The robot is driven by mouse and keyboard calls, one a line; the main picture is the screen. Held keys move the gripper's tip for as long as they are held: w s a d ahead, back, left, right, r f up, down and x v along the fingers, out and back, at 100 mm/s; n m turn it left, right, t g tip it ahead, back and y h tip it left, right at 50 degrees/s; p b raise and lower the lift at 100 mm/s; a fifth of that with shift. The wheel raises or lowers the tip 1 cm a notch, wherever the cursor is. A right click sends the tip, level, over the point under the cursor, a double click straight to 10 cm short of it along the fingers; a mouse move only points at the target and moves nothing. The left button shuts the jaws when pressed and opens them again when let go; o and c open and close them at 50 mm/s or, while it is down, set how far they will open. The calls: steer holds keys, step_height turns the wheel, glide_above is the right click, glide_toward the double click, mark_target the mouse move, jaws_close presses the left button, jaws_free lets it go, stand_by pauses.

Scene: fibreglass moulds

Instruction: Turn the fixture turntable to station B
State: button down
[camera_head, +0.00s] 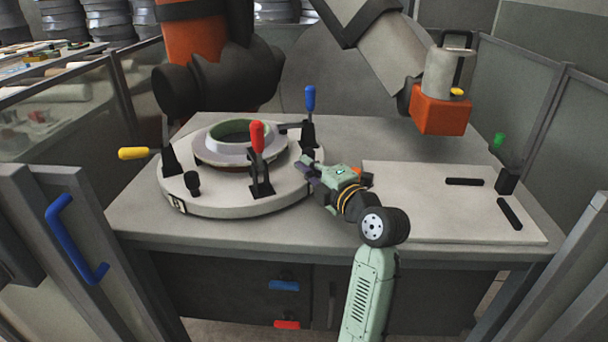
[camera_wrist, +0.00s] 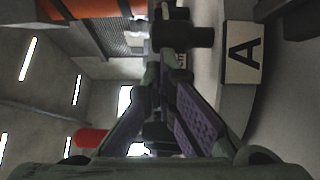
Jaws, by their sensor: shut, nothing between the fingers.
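The fixture turntable (camera_head: 225,205) is a pale round disc on the bench, carrying a ring-shaped mould (camera_head: 207,155). Toggle clamps with yellow (camera_head: 133,153), red (camera_head: 257,137) and blue (camera_head: 310,99) handles stand around it. A black knob (camera_head: 192,181) stands near its front left edge. A dark cylinder (camera_wrist: 183,37) is just beyond the fingertips. Contact with the disc cannot be told.
A pale board (camera_head: 455,215) with black bars lies at the bench's right. An orange and grey tool (camera_head: 440,115) hangs above it, and a large orange arm (camera_head: 195,45) stands behind the turntable. Fence panels flank the bench; a blue gate handle (camera_head: 75,240) is at left.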

mark_target(314, 155)
steer(key=w+b, duration=0.1)
steer(key=d+b, duration=0.1)
steer(key=w+d+y+b, duration=0.1)
steer(key=shift+w+f+n+g, duration=0.25)
steer(key=shift+w+n+g, duration=0.1)
steer(key=shift+n+g, duration=0.05)
steer(key=shift+w+d+r, duration=0.1)
steer(key=shift+w+r, duration=0.15)
steer(key=shift+w, duration=0.15)
steer(key=shift+s+b, duration=0.15)
steer(key=shift+b, duration=0.25)
